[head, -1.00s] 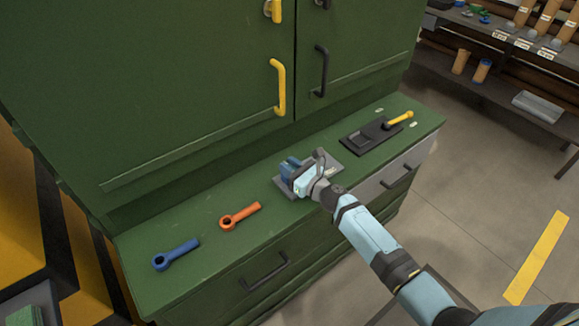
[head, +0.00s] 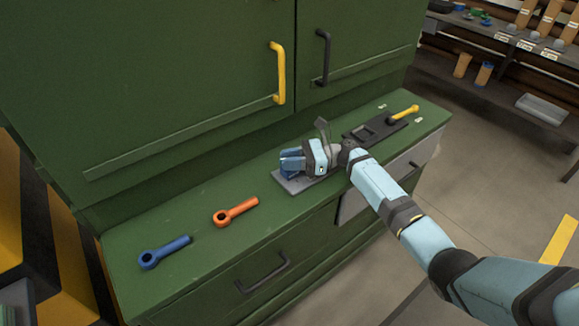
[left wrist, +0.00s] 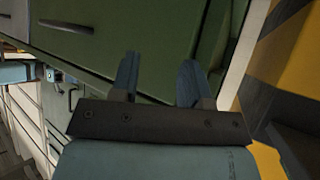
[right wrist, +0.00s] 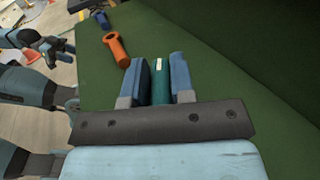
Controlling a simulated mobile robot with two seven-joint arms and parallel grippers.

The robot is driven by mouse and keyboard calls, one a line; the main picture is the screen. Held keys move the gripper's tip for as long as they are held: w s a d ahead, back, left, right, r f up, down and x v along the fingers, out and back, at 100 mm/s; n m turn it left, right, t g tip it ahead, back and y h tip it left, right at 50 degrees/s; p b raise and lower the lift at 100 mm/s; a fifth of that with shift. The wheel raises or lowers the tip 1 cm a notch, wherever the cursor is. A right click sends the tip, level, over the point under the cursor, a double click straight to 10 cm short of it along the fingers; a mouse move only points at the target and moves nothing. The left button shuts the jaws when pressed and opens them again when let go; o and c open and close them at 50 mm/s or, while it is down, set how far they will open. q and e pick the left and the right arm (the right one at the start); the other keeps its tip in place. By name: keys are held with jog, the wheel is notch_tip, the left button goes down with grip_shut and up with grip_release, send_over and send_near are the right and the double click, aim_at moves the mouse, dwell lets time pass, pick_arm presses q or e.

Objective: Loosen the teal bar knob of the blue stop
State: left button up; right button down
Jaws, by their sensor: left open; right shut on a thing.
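The teal bar knob (right wrist: 161,82) shows in the right wrist view as an upright teal bar with a small pale label. My right gripper (head: 291,160) is shut on it; in the right wrist view its two blue fingers (right wrist: 162,72) flank the bar. In the head view the gripper lies low over a grey plate (head: 287,184) on the green ledge and hides the knob there. I cannot clearly tell the blue stop from the blue fingers. My left gripper (left wrist: 158,72) is open and empty in the left wrist view, and outside the head view.
An orange ring-ended handle (head: 236,212) and a blue one (head: 165,252) lie to the left on the green ledge (head: 205,225). A dark plate (head: 365,132) with a yellow handle (head: 404,112) lies to the right. Green cabinet doors (head: 190,80) rise behind.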

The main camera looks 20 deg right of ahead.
jog(key=n+g+b, duration=0.1)
jog(key=n+g, duration=0.1)
jog(key=g, duration=0.1)
jog(key=shift+f, duration=0.2)
jog(key=shift+n+g+b, duration=0.4)
jog(key=shift+g, duration=0.3)
jog(key=shift+n+g+b, duration=0.45)
jog(key=shift+n+g, duration=0.25)
jog(key=shift+g, duration=0.4)
pick_arm(q)
jog(key=shift+w+d+f+b, duration=0.1)
jog(key=shift+f+b, duration=0.15)
jog(key=shift+f, duration=0.35)
jog(key=shift+w+d+f+b, duration=0.1)
jog(key=shift+f+b, duration=0.15)
jog(key=shift+f, duration=0.3)
pick_arm(e)
jog(key=shift+r+n+g+h, duration=0.1)
jog(key=shift+n+g+h, duration=0.4)
jog(key=shift+n+g, duration=0.5)
pick_arm(q)
jog(key=shift+r, duration=0.15)
pick_arm(e)
jog(key=shift+g, duration=0.5)
jog(key=c, duration=1)
grip_release()
jog(key=shift+c, duration=0.2)
